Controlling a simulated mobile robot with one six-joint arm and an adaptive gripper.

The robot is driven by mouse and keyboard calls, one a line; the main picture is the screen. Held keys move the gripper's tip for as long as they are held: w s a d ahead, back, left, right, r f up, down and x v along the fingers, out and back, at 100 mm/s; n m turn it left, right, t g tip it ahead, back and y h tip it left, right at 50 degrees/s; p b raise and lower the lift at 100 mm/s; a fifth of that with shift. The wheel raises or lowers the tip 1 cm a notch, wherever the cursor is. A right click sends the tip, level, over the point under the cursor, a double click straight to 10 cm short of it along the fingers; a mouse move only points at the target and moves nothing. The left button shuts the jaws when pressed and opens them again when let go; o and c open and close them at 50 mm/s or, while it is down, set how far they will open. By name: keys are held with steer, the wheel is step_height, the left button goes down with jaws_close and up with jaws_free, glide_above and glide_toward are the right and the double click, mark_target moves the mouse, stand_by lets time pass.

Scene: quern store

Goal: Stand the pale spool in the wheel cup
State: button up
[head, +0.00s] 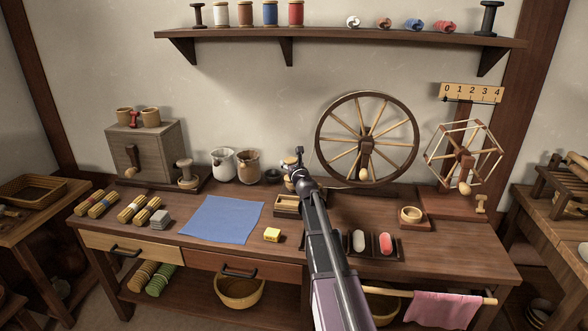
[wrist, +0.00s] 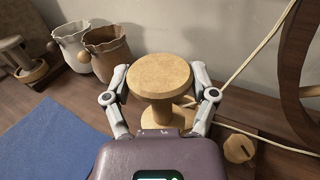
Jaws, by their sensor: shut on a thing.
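The pale spool (wrist: 160,78) is upright between the fingers of my gripper (wrist: 161,88), which is shut on it; its round top faces the wrist camera. In the head view my gripper (head: 296,164) is at the back of the bench, left of the spinning wheel (head: 367,138), and largely hides the spool (head: 288,161). A pale wooden cup (head: 411,215) stands on a board right of the wheel's foot. I cannot tell which is the wheel cup. The spool's lower end is partly hidden.
A wooden tray (head: 287,207), blue cloth (head: 222,219) and yellow block (head: 272,235) lie in front. A wooden knob (wrist: 240,148) and pale cord are close right in the wrist view.

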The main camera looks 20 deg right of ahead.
steer(key=w+d, duration=0.3)
steer(key=shift+w+f, duration=0.2)
steer(key=shift+f+b, duration=1.8)
steer(key=shift+b, duration=0.15)
steer(key=shift+f+b, duration=0.35)
steer(key=o, duration=1)
steer(key=shift+o, duration=0.2)
steer(key=shift+r, duration=0.15)
